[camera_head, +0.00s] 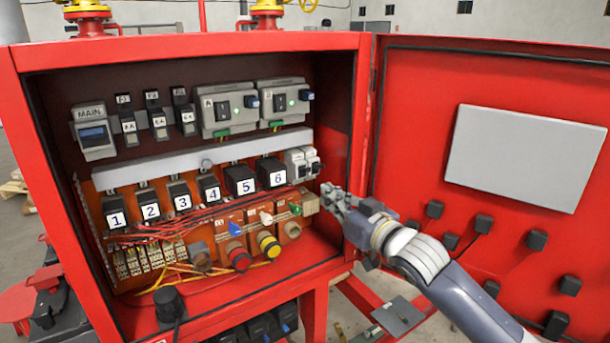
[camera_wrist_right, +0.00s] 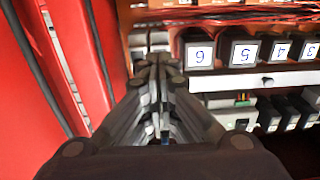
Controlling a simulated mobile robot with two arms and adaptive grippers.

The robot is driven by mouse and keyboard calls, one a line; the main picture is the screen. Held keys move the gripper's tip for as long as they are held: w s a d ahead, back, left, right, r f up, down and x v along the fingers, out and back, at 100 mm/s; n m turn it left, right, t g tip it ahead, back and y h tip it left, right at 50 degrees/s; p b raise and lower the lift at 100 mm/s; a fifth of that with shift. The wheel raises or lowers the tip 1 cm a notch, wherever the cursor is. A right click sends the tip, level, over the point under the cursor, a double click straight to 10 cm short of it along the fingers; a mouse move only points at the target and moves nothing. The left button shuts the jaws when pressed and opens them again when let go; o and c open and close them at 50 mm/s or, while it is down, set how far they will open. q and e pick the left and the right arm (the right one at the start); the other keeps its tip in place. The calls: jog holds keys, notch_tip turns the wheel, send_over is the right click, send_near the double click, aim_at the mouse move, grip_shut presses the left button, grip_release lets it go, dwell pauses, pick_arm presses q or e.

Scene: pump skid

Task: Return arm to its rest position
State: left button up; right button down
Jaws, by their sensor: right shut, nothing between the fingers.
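My right gripper (camera_head: 334,196) is shut and empty at the right side of the open red cabinet's mouth (camera_head: 190,45). Its fingers point left, toward the lower right part of the interior, near the relay marked 6 (camera_head: 277,178). My right arm (camera_head: 440,272) comes in from the lower right, in front of the open door (camera_head: 420,110). In the right wrist view the closed fingers (camera_wrist_right: 155,75) fill the middle, with the relay marked 6 (camera_wrist_right: 199,54) to their right. I cannot tell whether the fingertips touch anything. My left gripper is in neither view.
Inside the cabinet are numbered relays, breakers (camera_head: 222,110), red wiring (camera_head: 170,230) and coloured knobs (camera_head: 268,243). The door carries a pale panel (camera_head: 525,155) and several black fittings (camera_head: 537,240). A red beam with a grey box (camera_head: 398,315) lies below the arm.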

jog(key=shift+s+d, duration=0.2)
jog(key=shift+s, duration=0.05)
